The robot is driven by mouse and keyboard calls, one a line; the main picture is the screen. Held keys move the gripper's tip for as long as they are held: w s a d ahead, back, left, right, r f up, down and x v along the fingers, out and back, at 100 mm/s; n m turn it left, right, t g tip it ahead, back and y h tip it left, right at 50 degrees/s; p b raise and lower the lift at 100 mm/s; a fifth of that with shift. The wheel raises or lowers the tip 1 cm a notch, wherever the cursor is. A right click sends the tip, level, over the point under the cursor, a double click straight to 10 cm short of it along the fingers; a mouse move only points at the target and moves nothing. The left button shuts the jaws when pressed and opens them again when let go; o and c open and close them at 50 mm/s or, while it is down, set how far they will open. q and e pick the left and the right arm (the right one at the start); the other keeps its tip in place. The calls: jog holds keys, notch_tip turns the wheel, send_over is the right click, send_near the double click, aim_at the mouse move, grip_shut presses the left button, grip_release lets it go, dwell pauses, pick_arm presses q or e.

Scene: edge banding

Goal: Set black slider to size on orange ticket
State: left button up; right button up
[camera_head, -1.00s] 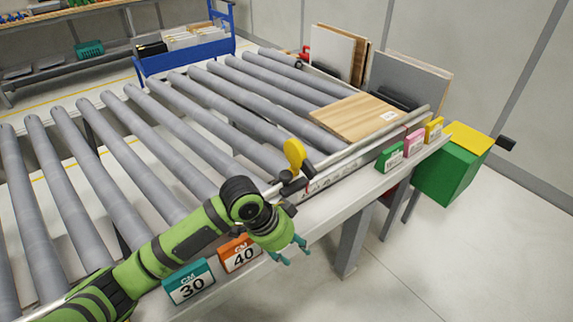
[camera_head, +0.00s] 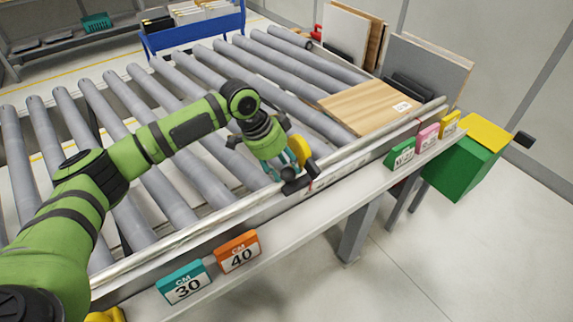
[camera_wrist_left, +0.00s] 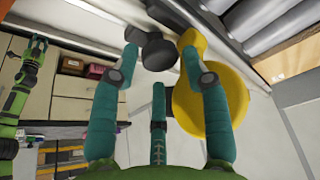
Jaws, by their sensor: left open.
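The black slider (camera_head: 296,184) sits on the rail along the conveyor's front edge, with a yellow disc (camera_head: 300,149) beside it. My left gripper (camera_head: 284,173) is open, its teal fingers pointing down right at the slider. In the left wrist view, a black knob (camera_wrist_left: 158,52) shows between the spread fingertips, and the yellow disc (camera_wrist_left: 213,98) is partly behind a finger. I cannot tell whether the fingers touch. The orange ticket (camera_head: 238,253) reads CM 40 and stands on the front ledge, left of the slider.
A teal ticket (camera_head: 185,284) reading 30 stands left of the orange one. Green (camera_head: 400,154), pink (camera_head: 427,137) and yellow (camera_head: 450,124) tickets stand to the right. A wooden board (camera_head: 365,107) lies on the rollers.

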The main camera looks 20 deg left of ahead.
pick_arm(q)
jog(key=shift+w+d+f, duration=0.15)
jog(key=shift+d+f, duration=0.15)
jog(key=shift+f, duration=0.5)
pick_arm(e)
jog(key=shift+w+r, duration=0.2)
jog(key=shift+w, duration=0.05)
jog(key=shift+w, duration=0.1)
